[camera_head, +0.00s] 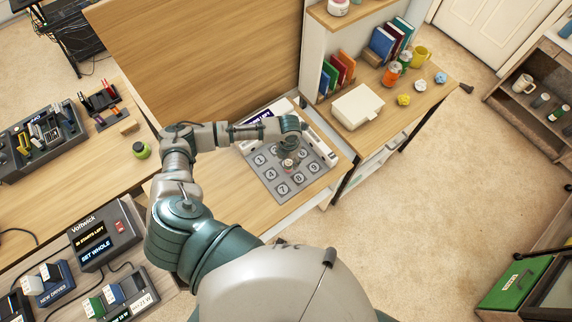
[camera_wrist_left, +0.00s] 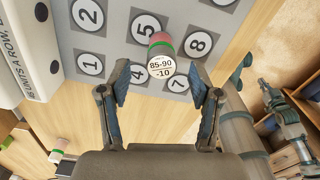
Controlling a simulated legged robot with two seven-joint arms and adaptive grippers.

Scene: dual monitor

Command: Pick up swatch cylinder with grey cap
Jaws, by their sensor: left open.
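A short cylinder (camera_wrist_left: 161,45) stands on the numbered grey pad (camera_wrist_left: 118,50), near number 5, in the left wrist view. It has a pinkish-red part, a green band and a white face marked "85-90 / -10". I cannot make out a grey cap on it. My left gripper (camera_wrist_left: 160,80) is open, its two fingers on either side of the cylinder in the picture and apart from it. In the head view my left gripper (camera_head: 288,150) is over the pad (camera_head: 262,174), largely covering the cylinder. A similar small cylinder (camera_wrist_left: 64,147) is at the lower left of the wrist view.
A white device (camera_wrist_left: 35,50) borders the pad. A wooden panel (camera_head: 205,50) rises behind the desk. A green-topped jar (camera_head: 141,150) and a rack (camera_head: 40,140) are at left. A side desk with a white box (camera_head: 357,106), books and cans is at right.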

